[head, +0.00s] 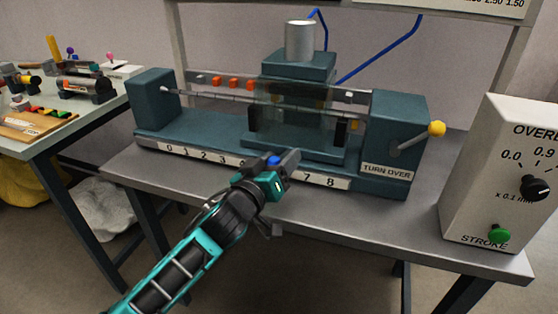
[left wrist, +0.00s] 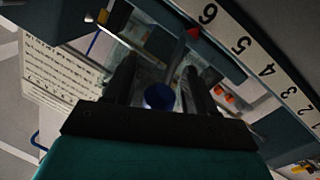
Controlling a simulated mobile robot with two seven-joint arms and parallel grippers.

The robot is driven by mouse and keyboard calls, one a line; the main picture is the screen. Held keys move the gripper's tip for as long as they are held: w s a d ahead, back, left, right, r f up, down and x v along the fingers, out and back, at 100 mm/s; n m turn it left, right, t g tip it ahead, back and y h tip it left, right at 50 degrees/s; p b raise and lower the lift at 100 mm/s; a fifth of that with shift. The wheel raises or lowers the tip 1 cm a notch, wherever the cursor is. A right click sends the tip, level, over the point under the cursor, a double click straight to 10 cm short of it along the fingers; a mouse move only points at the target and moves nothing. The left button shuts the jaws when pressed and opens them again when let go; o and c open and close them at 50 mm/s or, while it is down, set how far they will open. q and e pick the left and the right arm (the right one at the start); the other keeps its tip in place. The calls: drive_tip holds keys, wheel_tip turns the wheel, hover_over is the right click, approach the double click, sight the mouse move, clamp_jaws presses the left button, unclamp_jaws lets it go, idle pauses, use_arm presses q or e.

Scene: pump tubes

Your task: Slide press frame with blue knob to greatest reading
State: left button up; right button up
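The press frame (head: 290,133) is a dark teal carriage with a grey cylinder on top, standing mid-way along the teal machine bed. Its blue knob (head: 273,160) is at the front edge; in the left wrist view the knob (left wrist: 158,96) lies between the two fingers. My left gripper (head: 285,163) is at the knob, its fingers open on either side with narrow gaps showing. A white number scale (head: 205,155) runs along the front, partly hidden by my gripper. In the left wrist view a red pointer (left wrist: 193,34) is close to the 6. My right gripper is not in view.
A yellow-tipped lever (head: 436,129) and a TURN OVER label are at the machine's right end. A white box (head: 500,180) with a black dial and green STROKE button stands at the right. A cluttered second table (head: 62,135) is at the left.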

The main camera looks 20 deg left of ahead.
use_arm(q)
clamp_jaws()
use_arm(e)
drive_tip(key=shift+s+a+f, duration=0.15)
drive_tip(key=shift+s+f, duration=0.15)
use_arm(q)
drive_tip(key=a+p, duration=0.2)
drive_tip(key=a, duration=0.3)
drive_tip(key=shift+a+r+p, duration=0.1)
drive_tip(key=shift+a+p, duration=0.05)
drive_tip(key=shift+p, duration=0.15)
drive_tip(key=shift+c, duration=1.2)
unclamp_jaws()
drive_tip(key=shift+o, duration=1.4)
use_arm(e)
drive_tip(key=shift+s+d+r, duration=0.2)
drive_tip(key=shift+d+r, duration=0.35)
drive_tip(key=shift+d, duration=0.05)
use_arm(q)
drive_tip(key=shift+a, duration=0.1)
drive_tip(key=shift+s+a, duration=0.1)
drive_tip(key=shift+s, duration=0.4)
drive_tip(key=s+a, duration=0.2)
drive_tip(key=s, duration=0.9)
drive_tip(key=shift+s+p, duration=0.3)
drive_tip(key=shift+p, duration=0.15)
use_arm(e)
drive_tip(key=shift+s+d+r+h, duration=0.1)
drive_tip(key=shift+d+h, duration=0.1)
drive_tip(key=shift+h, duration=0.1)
